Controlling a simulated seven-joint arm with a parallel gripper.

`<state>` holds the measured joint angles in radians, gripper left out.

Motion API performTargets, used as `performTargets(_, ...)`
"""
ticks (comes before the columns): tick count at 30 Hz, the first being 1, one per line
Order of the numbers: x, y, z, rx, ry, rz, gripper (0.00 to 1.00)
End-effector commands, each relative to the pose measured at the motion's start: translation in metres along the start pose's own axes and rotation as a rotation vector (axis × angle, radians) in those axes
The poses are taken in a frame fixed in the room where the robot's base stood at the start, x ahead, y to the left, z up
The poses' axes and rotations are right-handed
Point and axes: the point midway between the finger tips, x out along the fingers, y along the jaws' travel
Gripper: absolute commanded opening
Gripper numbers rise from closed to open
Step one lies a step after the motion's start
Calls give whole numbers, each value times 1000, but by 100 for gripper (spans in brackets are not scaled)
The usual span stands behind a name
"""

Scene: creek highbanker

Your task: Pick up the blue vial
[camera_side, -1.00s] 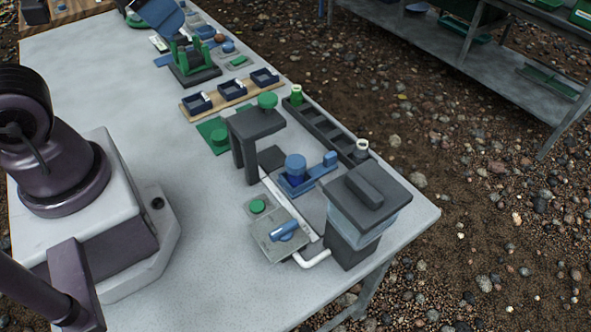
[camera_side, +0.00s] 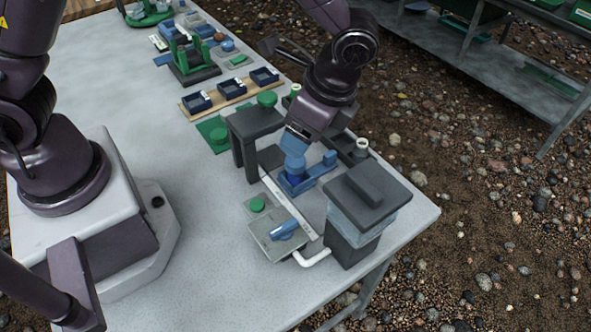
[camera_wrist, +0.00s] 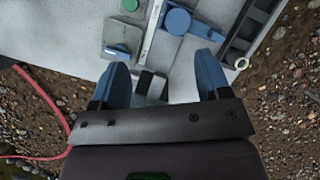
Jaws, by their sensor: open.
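A blue capped cylinder, which looks like the blue vial (camera_side: 294,168), stands upright in a blue holder (camera_side: 325,164). In the wrist view the vial's round top (camera_wrist: 177,21) shows above the finger gap, with the holder's tab (camera_wrist: 206,32) beside it. My gripper (camera_side: 293,146) is open above the vial in the side view, its blue fingers overlapping the top. I cannot tell whether they touch it. In the wrist view my gripper (camera_wrist: 163,60) has its two fingers well apart, with no vial between them.
A dark rack (camera_side: 339,143) runs behind the holder, with a white-rimmed vial (camera_side: 362,146) at its near end. A dark arch stand (camera_side: 242,150) is left, a dark-lidded box (camera_side: 362,195) right. A grey valve plate (camera_side: 268,243) lies in front.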

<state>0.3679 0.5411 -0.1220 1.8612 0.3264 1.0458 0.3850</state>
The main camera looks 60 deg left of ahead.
Motion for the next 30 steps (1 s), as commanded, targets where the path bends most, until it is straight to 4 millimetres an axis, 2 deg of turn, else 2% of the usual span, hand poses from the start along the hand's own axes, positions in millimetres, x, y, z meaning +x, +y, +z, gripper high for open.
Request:
performTargets(1,6,-3,-10,59,-19,-7,70)
performTargets(3,2,-14,-18,141,-27,-37,70)
performTargets(5,-6,-20,-18,187,-29,-60,70)
performTargets(8,1,-20,-15,227,-43,-55,70)
performTargets(18,60,-23,-12,229,-44,-53,70)
performTargets(26,80,-24,-11,225,-41,-54,70)
performTargets(30,102,-24,-10,227,-43,-52,70)
